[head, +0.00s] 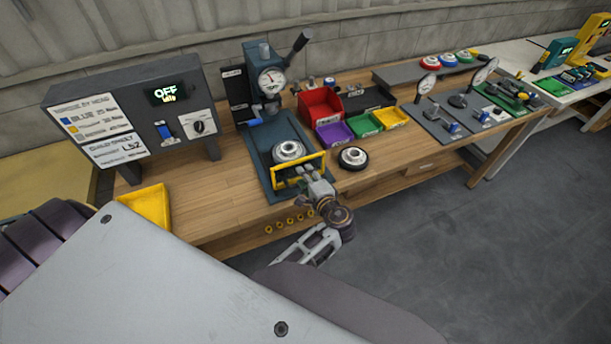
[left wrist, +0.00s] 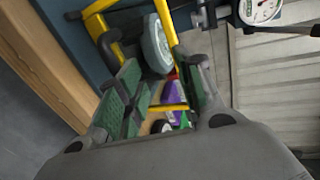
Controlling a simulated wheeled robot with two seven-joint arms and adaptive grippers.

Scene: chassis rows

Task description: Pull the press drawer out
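The press (head: 270,85), with a round gauge and a lever, stands at the back of the wooden bench. Its drawer has a yellow bar handle (head: 300,170) at the front of the blue base, beside a round silver part (head: 288,152). My left gripper (head: 314,180) is at the right end of the handle. In the left wrist view my left gripper (left wrist: 168,98) is open, with green pads apart. Part of the yellow handle (left wrist: 172,107) shows across the gap; I cannot tell whether the pads touch it. My right gripper is not in view.
A control box (head: 150,120) reading OFF stands at left. A black-rimmed wheel (head: 353,158) lies right of the handle. Red, purple, green and yellow bins (head: 391,117) stand behind it. A yellow tray (head: 148,206) is at the bench's left. Floor in front is clear.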

